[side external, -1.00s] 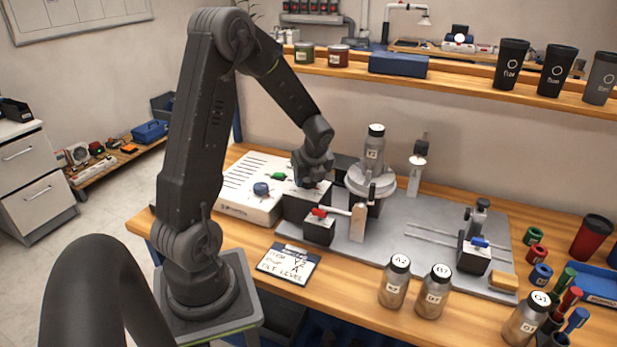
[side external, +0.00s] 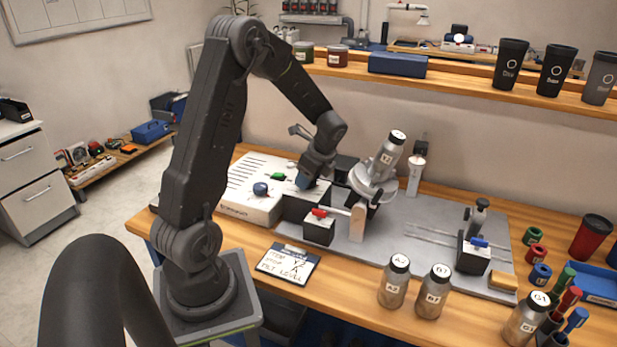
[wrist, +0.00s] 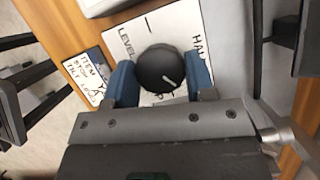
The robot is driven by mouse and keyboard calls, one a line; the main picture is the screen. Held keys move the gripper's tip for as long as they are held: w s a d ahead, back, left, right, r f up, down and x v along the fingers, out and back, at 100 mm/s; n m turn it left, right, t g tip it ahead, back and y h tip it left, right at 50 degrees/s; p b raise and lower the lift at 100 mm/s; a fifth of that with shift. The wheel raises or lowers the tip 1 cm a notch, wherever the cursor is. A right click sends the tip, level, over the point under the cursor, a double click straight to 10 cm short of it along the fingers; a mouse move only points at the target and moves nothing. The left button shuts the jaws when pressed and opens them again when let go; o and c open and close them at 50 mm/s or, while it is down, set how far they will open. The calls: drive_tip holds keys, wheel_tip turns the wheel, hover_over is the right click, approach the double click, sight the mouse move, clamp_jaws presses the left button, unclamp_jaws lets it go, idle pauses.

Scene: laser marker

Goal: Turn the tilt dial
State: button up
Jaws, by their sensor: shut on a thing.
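The tilt dial is a round black knob (wrist: 160,68) with a white pointer line, on a white plate (wrist: 180,30) lettered "LEVEL" and "HAL…" in the wrist view. My gripper (wrist: 161,80) has its two blue fingers on either side of the knob, shut on it. In the side view my gripper (side external: 306,180) reaches down onto the dark box behind the red-lever block, and the knob is hidden. The round tilt stage (side external: 372,184) leans over, and the silver bottle (side external: 385,155) on it tilts to the right.
A red-lever block (side external: 319,228) is close in front. A clipboard card (side external: 288,263) lies at the table's front. Several labelled bottles (side external: 394,281) stand front right.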

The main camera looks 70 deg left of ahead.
drive_tip(key=n+g+h, duration=0.1)
drive_tip(key=n, duration=0.2)
drive_tip(key=shift+a+n, duration=0.1)
drive_tip(key=shift+n, duration=0.3)
drive_tip(key=n+h, duration=0.1)
drive_tip(key=n, duration=0.2)
drive_tip(key=shift+n+g, duration=0.3)
drive_tip(key=shift+g, duration=0.1)
drive_tip(key=n+h, duration=0.1)
drive_tip(key=n, duration=0.2)
drive_tip(key=shift+a+n+h, duration=0.1)
drive_tip(key=shift+n+h, duration=0.3)
drive_tip(key=n+h, duration=0.1)
drive_tip(key=n, duration=0.2)
drive_tip(key=shift+n, duration=0.3)
drive_tip(key=n+h, duration=0.1)
drive_tip(key=n, duration=0.2)
drive_tip(key=shift+n+t+h, duration=0.3)
drive_tip(key=shift+t+h, duration=0.1)
drive_tip(key=n+t+h, duration=0.1)
drive_tip(key=n, duration=0.2)
drive_tip(key=shift+s+a+n, duration=0.1)
drive_tip(key=shift+n, duration=0.2)
drive_tip(key=n+t, duration=0.1)
drive_tip(key=n, duration=0.2)
drive_tip(key=shift+n+h, duration=0.3)
drive_tip(key=shift+n+t, duration=0.8)
drive_tip(key=shift+n, duration=0.9)
